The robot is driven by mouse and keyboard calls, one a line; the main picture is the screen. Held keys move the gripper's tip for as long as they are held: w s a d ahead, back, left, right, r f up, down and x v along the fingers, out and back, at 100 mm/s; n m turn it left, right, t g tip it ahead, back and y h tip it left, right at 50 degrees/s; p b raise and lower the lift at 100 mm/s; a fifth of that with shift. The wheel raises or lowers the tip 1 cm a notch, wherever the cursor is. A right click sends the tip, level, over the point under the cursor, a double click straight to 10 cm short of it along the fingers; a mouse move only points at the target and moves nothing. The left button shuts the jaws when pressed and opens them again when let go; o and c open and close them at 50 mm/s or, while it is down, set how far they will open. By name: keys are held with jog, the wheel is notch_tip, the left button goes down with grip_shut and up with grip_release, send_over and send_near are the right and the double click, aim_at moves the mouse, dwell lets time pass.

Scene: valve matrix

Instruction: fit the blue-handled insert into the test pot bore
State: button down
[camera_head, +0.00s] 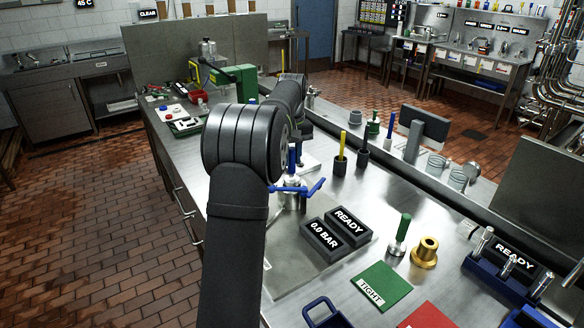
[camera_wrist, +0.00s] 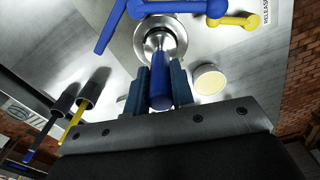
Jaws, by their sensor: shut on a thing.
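My gripper (camera_wrist: 160,80) is shut on the blue handle of the insert (camera_wrist: 160,92), its two fingers on either side. The handle points toward the silver round top of the test pot (camera_wrist: 172,27) in the wrist view. In the head view the blue handle (camera_head: 292,158) stands roughly upright above the test pot (camera_head: 291,197), which has blue clamp arms (camera_head: 313,188). The insert's lower end and the bore are mostly hidden, so I cannot tell how far it is in.
Two dark holders with yellow (camera_head: 342,148) and blue handles stand right of the pot. READY and 0.0 BAR displays (camera_head: 336,231) lie in front. A green-handled insert (camera_head: 401,232) and a brass bushing (camera_head: 425,252) stand further right, near a green TIGHT mat (camera_head: 381,288).

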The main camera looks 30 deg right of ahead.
aim_at(292, 173)
jog(key=shift+f, duration=1.6)
jog(key=shift+f, duration=0.15)
jog(key=c, duration=1.2)
grip_release()
jog(key=shift+c, duration=0.2)
notch_tip(292, 173, up, 12)
jog(key=shift+r, duration=0.15)
